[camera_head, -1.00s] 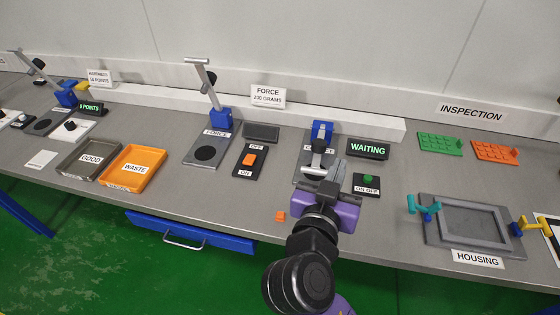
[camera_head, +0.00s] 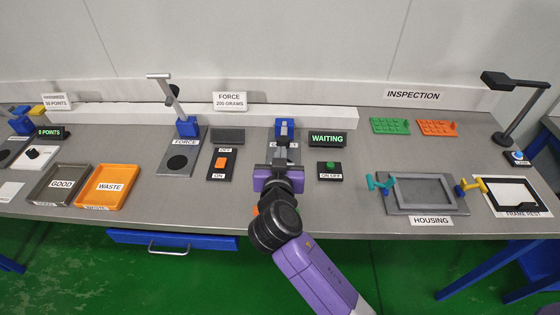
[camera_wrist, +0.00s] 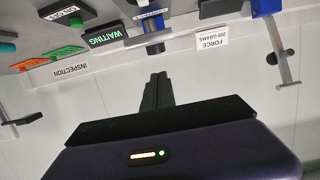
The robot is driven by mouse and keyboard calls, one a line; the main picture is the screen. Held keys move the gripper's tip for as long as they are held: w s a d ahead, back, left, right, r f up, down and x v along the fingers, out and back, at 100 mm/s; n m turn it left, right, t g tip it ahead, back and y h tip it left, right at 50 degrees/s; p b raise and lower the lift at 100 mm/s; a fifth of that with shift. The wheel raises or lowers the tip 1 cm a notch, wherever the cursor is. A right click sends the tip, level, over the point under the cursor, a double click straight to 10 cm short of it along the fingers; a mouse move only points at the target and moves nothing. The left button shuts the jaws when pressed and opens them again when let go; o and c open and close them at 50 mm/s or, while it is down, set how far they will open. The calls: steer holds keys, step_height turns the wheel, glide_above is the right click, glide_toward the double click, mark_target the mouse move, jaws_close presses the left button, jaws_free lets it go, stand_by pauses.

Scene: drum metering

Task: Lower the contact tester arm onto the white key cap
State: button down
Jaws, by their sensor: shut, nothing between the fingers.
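The contact tester's blue block (camera_head: 284,127) stands at the back of its plate, in the middle of the bench. It also shows upside down in the wrist view (camera_wrist: 154,47). Its grey arm is mostly hidden behind my gripper, and I cannot tell its exact angle. My gripper (camera_head: 282,157) is shut and empty, in front of the blue block in the picture and over the tester's plate. Its fingers (camera_wrist: 158,78) point toward the wall in the wrist view. I cannot tell whether they touch the arm. The white key cap is not visible.
A green-lettered WAITING display (camera_head: 327,138) and an ON OFF button (camera_head: 330,165) sit right of the tester. The force tester (camera_head: 187,128) with its raised arm and a switch (camera_head: 221,163) stand left. The housing fixture (camera_head: 420,178) lies further right.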

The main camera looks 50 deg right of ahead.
steer(key=shift+s+a+f, duration=0.1)
steer(key=shift+a+f, duration=0.05)
steer(key=shift+f, duration=1.65)
